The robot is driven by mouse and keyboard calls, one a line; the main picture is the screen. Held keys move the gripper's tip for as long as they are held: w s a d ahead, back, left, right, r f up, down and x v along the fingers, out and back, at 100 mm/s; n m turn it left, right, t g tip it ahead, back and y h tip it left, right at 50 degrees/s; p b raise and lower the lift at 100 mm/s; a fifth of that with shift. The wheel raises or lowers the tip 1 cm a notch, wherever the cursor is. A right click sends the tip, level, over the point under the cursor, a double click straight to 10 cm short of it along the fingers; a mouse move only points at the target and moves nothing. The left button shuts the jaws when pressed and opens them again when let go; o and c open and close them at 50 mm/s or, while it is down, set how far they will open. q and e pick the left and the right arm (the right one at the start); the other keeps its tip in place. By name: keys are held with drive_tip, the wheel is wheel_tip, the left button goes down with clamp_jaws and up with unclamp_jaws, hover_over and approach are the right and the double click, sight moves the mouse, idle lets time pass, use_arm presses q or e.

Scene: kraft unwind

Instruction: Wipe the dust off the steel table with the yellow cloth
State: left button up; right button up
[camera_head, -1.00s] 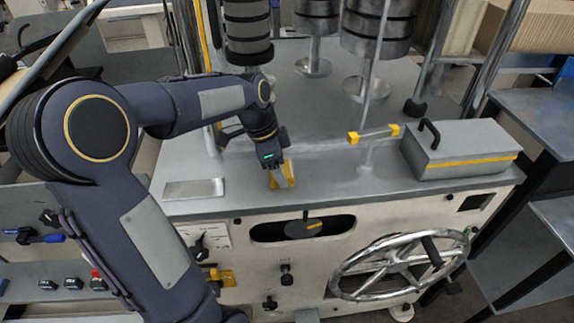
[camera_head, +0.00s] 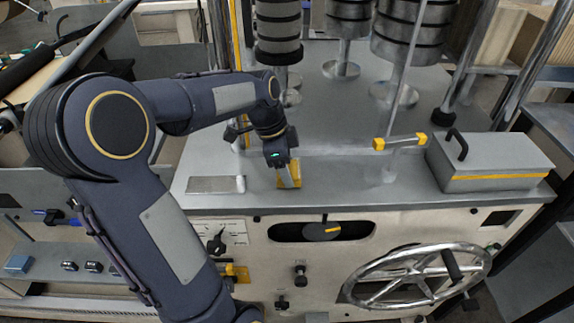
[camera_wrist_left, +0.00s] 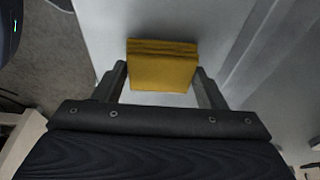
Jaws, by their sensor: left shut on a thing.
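The steel table (camera_head: 340,188) is a grey top on a cream machine body. A pale dusty streak (camera_head: 335,152) runs across it, right of my left gripper. My left gripper (camera_head: 288,182) points down at the front left part of the top and is shut on the folded yellow cloth (camera_head: 296,170). In the left wrist view the cloth (camera_wrist_left: 162,70) sits between the two fingers, over the grey top. I cannot tell whether the cloth touches the table. My right gripper is not in view.
A flat metal plate (camera_head: 212,185) lies left of the gripper. A yellow-ended bar (camera_head: 400,142) and a grey box with a black handle (camera_head: 488,160) stand to the right. Rollers (camera_head: 278,30) and posts rise at the back. A handwheel (camera_head: 420,280) is on the front.

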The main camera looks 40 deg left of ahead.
use_arm(q)
drive_tip(key=shift+r+p, duration=1.95)
drive_tip(key=shift+r, duration=0.8)
drive_tip(key=shift+r, duration=0.1)
drive_tip(key=shift+r+p, duration=1.2)
drive_tip(key=shift+r, duration=0.25)
